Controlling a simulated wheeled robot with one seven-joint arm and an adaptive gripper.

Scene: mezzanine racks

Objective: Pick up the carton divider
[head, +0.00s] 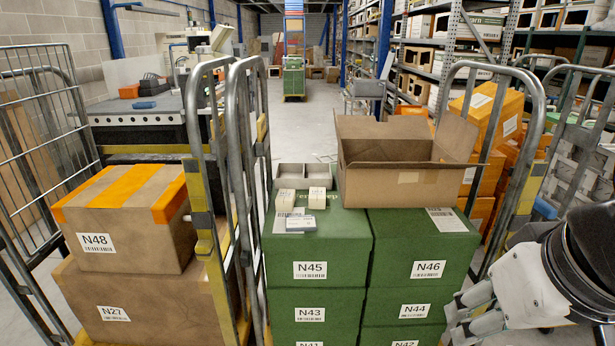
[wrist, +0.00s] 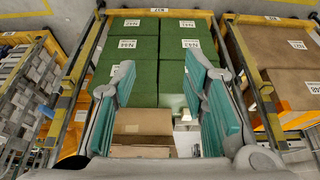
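A grey open piece with compartments (head: 303,176), which looks like the carton divider, lies on the green box N45 (head: 318,240), behind small white boxes (head: 317,198). An open brown carton (head: 395,178) stands to its right, flaps up; its inside is mostly hidden. My gripper (head: 462,314) is at the lower right in the head view, right of the green boxes and apart from the divider. In the wrist view my gripper (wrist: 160,92) is open, with nothing between its fingers. The carton (wrist: 143,125) shows there beyond the fingers; the divider is not clearly visible.
Upright metal cage rails (head: 245,150) stand left of the green boxes, and another rail (head: 535,130) stands on the right near my gripper. Brown boxes (head: 130,225) fill the left cart. Orange boxes (head: 490,115) are behind the right rail. The aisle behind (head: 300,125) is open.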

